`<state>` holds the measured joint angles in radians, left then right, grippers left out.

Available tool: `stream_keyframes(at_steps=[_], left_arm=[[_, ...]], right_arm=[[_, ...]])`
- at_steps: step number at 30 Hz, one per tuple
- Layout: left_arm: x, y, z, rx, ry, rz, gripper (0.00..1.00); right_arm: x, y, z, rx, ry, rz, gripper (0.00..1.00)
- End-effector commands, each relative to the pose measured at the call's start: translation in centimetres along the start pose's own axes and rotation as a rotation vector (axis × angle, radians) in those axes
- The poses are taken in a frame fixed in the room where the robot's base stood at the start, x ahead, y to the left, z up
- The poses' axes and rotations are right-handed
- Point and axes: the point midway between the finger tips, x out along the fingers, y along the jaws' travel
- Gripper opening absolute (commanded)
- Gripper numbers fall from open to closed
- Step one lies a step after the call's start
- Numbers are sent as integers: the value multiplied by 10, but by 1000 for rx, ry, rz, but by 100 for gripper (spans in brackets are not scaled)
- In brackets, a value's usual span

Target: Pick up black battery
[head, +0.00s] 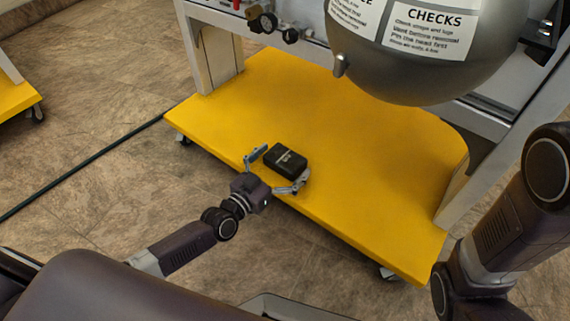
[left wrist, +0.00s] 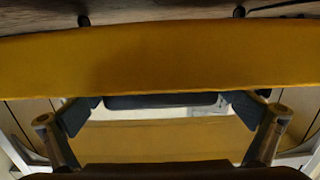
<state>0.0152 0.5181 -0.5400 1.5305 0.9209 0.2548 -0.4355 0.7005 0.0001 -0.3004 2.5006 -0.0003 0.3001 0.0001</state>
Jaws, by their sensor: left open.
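The black battery (head: 286,160) is a small dark block with a pale mark on top, at the front edge of the yellow platform (head: 340,130) in the head view. My left gripper (head: 281,166) is open, with one finger on either side of the battery. In the left wrist view, a dark strip that looks like the battery (left wrist: 160,101) shows between the two spread fingertips of my left gripper (left wrist: 158,112). I cannot tell if either finger touches it. My right gripper is out of view.
A grey rounded tank (head: 430,60) with printed signs hangs over the back of the platform. Pale frame posts (head: 215,55) stand at its sides. A dark hose (head: 85,165) runs over the tiled floor at left. The middle of the platform is clear.

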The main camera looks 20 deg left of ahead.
Motion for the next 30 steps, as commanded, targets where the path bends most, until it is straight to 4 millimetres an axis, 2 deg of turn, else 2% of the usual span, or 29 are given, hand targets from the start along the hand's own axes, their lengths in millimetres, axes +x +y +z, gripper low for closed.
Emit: stream_keyframes(at_steps=[5,19,30], left_arm=[[0,0,0,0,0,0,98],[-1,0,0,0,-1,0,46],[0,0,-7,0,3,-1,45]], right_arm=[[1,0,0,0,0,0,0],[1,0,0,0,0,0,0],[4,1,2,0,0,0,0]])
